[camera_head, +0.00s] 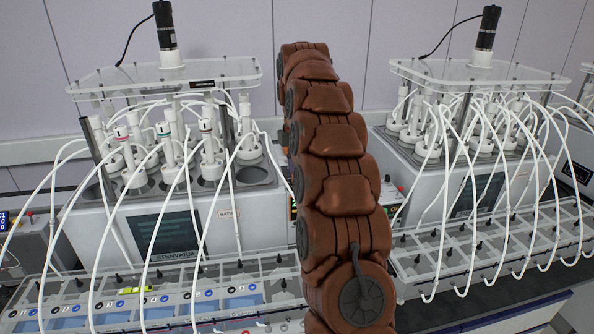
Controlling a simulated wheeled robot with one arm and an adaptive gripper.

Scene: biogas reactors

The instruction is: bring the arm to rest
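My arm, brown and jointed, stands upright in the middle of the head view, from the bottom edge to near the top. Its upper end leans slightly left. My gripper cannot be made out: no fingers show, so its state is hidden. The arm is in front of the gap between two reactor units and hides part of what lies behind it.
Left reactor unit (170,240) and right reactor unit (480,192) carry bottles, white tubes and black motors (166,28). Clear-topped racks (180,298) stand in front, with tubes arching over them. A dark bench edge (470,306) shows at lower right. The wall is behind.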

